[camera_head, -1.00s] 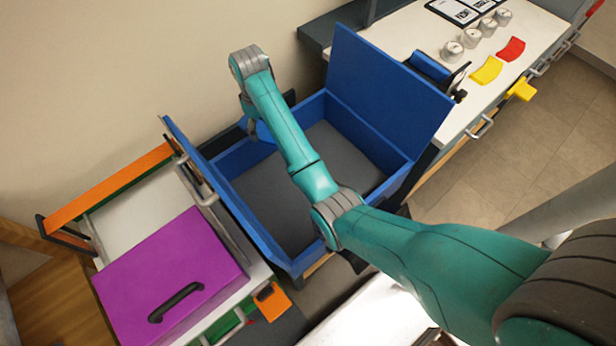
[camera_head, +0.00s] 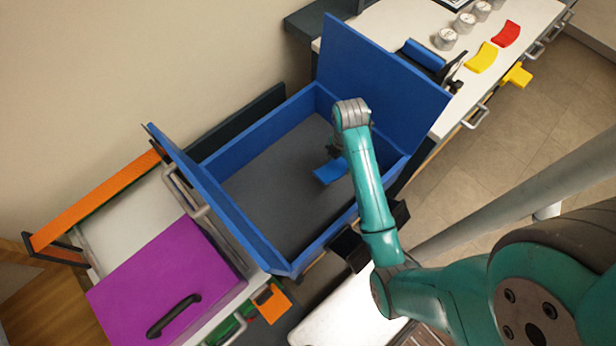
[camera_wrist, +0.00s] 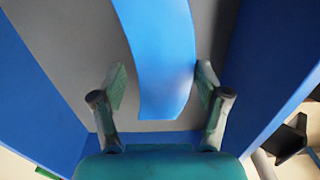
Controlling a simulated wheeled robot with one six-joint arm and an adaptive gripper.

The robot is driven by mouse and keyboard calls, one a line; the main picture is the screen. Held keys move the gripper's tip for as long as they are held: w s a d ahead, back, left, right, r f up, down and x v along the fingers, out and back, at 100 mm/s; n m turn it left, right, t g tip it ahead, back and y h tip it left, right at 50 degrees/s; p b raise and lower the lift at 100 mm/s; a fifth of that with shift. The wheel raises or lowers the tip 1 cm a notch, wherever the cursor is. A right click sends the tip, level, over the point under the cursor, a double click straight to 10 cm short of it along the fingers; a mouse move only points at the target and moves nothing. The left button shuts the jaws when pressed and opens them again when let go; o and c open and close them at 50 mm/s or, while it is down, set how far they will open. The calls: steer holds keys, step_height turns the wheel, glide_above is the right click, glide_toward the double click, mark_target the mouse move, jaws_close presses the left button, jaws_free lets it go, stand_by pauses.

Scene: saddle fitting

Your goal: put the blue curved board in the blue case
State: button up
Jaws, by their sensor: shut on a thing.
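The blue curved board (camera_head: 328,173) hangs from my gripper (camera_head: 340,152) over the inside of the blue case. In the wrist view the board (camera_wrist: 160,45) runs between the two fingers (camera_wrist: 162,85), and my gripper is shut on it. The blue case (camera_head: 258,138) is open, with a grey floor (camera_head: 265,210) and a raised lid panel (camera_head: 375,85). Its blue walls also show at both sides of the wrist view (camera_wrist: 32,100). The board appears above the grey floor, toward the case's right part. I cannot tell how high it is or whether it touches.
A purple case (camera_head: 165,275) with a black handle stands at lower left, beside an orange-edged frame (camera_head: 95,200). On the white counter (camera_head: 410,22) at upper right are a yellow curved piece (camera_head: 482,58), a red one (camera_head: 506,34) and several round metal pieces (camera_head: 446,39).

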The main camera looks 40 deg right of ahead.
step_height(320, 180, down, 10)
steer(key=shift+s, duration=0.1)
stand_by(0.4)
steer(key=o, duration=1.2)
steer(key=shift+f, duration=0.1)
step_height(320, 180, up, 12)
steer(key=shift+r, duration=0.15)
